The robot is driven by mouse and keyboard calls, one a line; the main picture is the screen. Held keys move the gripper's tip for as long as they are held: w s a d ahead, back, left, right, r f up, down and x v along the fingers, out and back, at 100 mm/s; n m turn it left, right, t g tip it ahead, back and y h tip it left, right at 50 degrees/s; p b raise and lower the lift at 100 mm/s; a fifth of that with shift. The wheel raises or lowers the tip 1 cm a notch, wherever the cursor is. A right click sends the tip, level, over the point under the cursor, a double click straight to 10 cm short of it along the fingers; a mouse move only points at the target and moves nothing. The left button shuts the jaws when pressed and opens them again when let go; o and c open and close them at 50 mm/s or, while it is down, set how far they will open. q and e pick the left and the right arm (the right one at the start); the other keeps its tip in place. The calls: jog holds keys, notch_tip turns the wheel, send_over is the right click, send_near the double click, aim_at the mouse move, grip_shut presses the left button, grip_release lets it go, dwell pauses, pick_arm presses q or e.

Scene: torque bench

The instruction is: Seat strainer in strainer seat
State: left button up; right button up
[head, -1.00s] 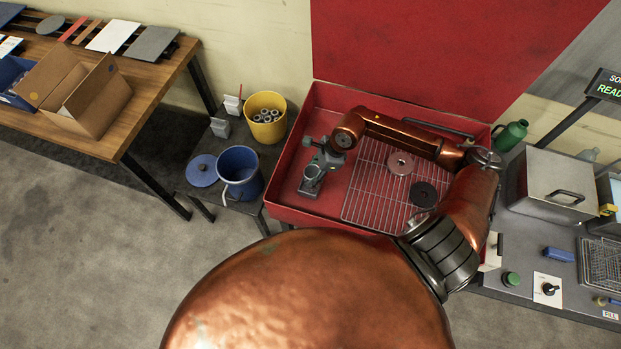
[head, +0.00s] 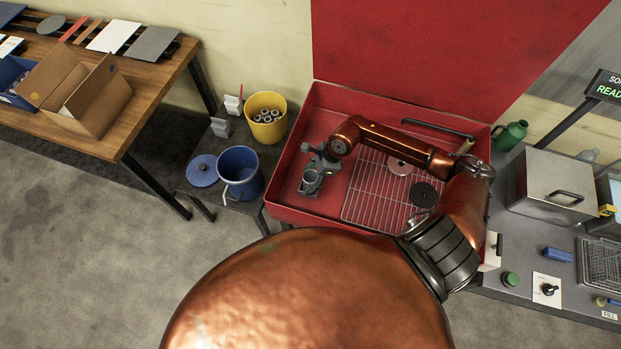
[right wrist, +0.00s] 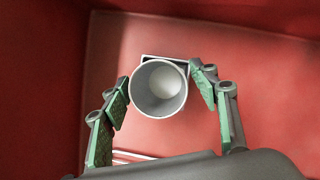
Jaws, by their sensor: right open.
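A grey round open cup (right wrist: 158,88) stands on a dark rectangular base (right wrist: 150,58) in the red tray. It also shows in the head view (head: 310,177). I cannot tell whether the cup is the strainer, the strainer seat, or one inside the other. Its inside looks empty, with a pale bottom. My right gripper (right wrist: 161,85) is open, with its green-padded fingers on either side of the cup. Gaps show between pads and cup. In the head view the right gripper (head: 314,176) is over the cup and partly hides it. My left gripper is not in view.
The red tray (head: 283,207) has raised walls and holds a wire rack (head: 365,197) with a pinkish disc (head: 399,167) and a black disc (head: 423,195). A yellow bucket (head: 265,128) with several cylinders and a blue bucket (head: 240,180) stand left of it.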

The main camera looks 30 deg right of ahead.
jog(key=v, duration=1.2)
dwell(0.3)
